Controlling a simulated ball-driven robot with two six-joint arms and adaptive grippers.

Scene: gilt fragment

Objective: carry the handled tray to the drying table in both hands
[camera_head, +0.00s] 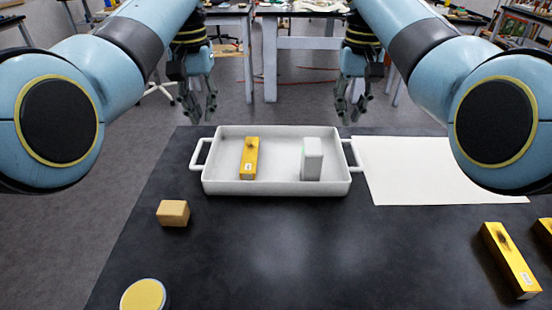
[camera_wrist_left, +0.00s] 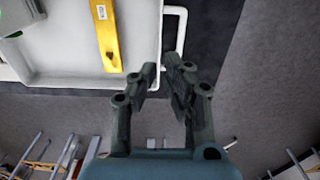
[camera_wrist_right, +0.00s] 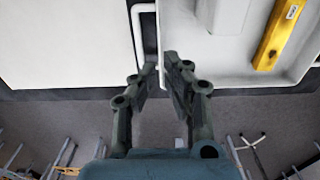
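The white handled tray (camera_head: 276,187) rests on the dark table, with a loop handle at each short side. The left handle (camera_head: 200,153) also shows in the left wrist view (camera_wrist_left: 182,30), and the right handle (camera_head: 356,154) shows in the right wrist view (camera_wrist_right: 137,25). A yellow bar (camera_head: 250,160) and a white block (camera_head: 312,160) stand in the tray. My left gripper (camera_head: 201,118) is open and empty beyond the tray's left end. My right gripper (camera_head: 350,115) is open and empty beyond the right end. Neither touches a handle. I cannot tell which surface is the drying table.
A white sheet (camera_head: 430,175) lies right of the tray. A tan block (camera_head: 173,213) and a round yellow-topped item (camera_head: 144,295) are on the left. Yellow bars (camera_head: 510,260) lie at the right. The table's front middle is clear. Benches (camera_head: 300,43) stand across the floor behind.

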